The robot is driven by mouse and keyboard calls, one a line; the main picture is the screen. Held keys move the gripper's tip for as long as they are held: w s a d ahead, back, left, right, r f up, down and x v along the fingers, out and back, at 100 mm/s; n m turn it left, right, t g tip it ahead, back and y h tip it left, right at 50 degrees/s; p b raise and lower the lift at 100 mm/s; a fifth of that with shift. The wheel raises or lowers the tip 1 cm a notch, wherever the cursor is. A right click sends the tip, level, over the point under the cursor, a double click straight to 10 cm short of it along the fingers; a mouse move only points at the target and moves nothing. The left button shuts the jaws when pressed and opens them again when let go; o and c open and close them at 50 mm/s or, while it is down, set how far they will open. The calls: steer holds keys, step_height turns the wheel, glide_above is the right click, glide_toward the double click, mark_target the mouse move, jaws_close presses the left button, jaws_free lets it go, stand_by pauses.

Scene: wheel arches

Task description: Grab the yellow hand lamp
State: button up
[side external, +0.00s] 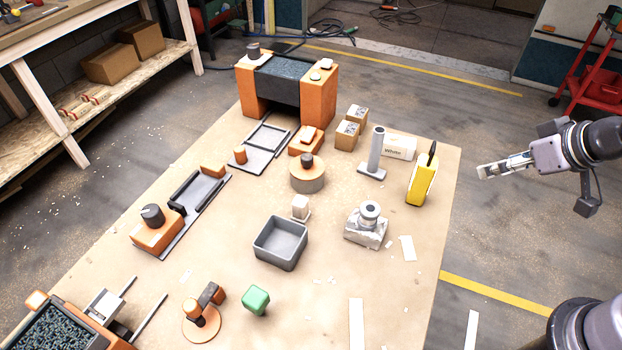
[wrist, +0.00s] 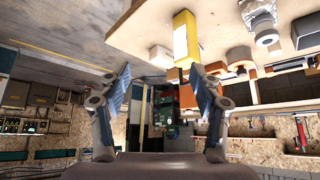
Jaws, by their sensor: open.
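The yellow hand lamp (side external: 421,183) stands upright near the right edge of the tabletop in the side external view, with a dark piece at its top. In the wrist view the yellow lamp (wrist: 185,37) shows at top centre, beyond the fingertips. My gripper (side external: 482,172) is off the table's right edge, to the right of the lamp and apart from it. In the wrist view my gripper (wrist: 158,85) has its two fingers spread wide with nothing between them.
A grey post on a base (side external: 376,155) and a white box (side external: 398,147) stand left of and behind the lamp. A grey-white block with a round top (side external: 367,225) stands in front-left. A grey open bin (side external: 280,243) sits mid-table. Free air lies between gripper and lamp.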

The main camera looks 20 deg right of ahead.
steer(key=r+m+g+h, duration=0.2)
steer(key=m+g+h, duration=0.15)
steer(key=m, duration=0.45)
glide_above(432, 155)
steer(key=s+a, duration=0.2)
steer(key=shift+y, duration=0.25)
steer(key=shift+d+x, duration=0.2)
steer(key=shift+x, duration=5.45)
steer(key=shift+r, duration=0.1)
jaws_close()
